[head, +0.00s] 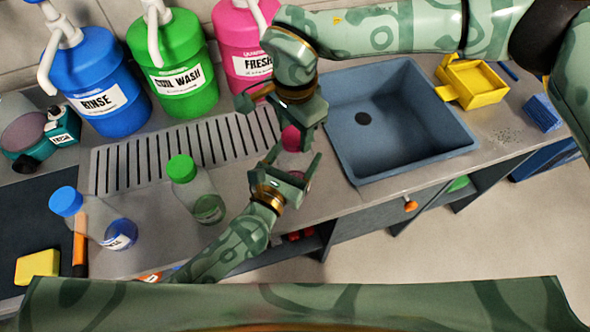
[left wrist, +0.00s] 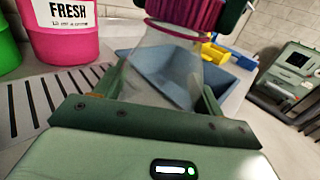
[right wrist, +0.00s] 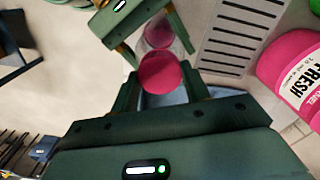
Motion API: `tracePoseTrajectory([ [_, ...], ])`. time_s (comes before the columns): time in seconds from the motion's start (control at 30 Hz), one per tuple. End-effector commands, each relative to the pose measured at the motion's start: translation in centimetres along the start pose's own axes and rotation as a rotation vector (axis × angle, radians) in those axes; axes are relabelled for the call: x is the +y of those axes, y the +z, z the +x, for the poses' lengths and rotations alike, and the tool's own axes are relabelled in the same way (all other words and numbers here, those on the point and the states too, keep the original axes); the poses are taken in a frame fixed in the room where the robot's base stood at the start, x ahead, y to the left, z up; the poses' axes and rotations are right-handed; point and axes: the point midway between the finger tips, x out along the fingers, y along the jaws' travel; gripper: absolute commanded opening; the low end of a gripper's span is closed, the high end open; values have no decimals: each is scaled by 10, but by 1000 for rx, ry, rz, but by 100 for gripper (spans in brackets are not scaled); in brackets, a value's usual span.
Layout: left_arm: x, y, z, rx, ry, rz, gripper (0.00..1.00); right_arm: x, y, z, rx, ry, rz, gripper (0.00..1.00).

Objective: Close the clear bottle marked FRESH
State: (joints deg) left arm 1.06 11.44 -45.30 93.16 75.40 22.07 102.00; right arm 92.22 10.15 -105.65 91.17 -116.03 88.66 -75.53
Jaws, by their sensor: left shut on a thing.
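The clear bottle (left wrist: 150,70) has a ribbed pink cap (left wrist: 190,12) at its mouth; I cannot tell whether the cap is fully seated. In the head view the cap (head: 291,138) shows above pink at the bottle's base. My left gripper (head: 290,172) is shut on the bottle's body from the front. My right gripper (head: 285,112) is above it with open fingers. In the right wrist view the cap (right wrist: 160,72) lies between those fingers, and the bottle (right wrist: 158,35) is beyond. The bottle's label is hidden.
A pink FRESH dispenser (head: 238,40), a green one (head: 180,70) and a blue RINSE one (head: 95,80) stand behind the slotted drainboard (head: 135,165). A green-capped bottle (head: 195,190) and a blue-capped bottle (head: 90,215) stand left. The sink (head: 420,125) is right.

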Motion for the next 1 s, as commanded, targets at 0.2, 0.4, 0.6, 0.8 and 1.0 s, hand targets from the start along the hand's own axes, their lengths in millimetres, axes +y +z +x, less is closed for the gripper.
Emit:
tracePoseTrajectory([
  [0.2, 0, 0, 0, 1, -1, 0, 6, 0, 0, 0, 0, -1, 3, 18],
  [0.4, 0, 0, 0, 1, -1, 0, 6, 0, 0, 0, 0, -1, 287, 18],
  [0.6, 0, 0, 0, 1, -1, 1, 6, 0, 0, 0, -2, -1, 929, 18],
  [0.8, 0, 0, 0, 1, -1, 1, 6, 0, 0, 1, -2, -1, 1474, 18],
  [1.0, 0, 0, 0, 1, -1, 1, 6, 0, 0, 0, -1, -2, 1545, 18],
])
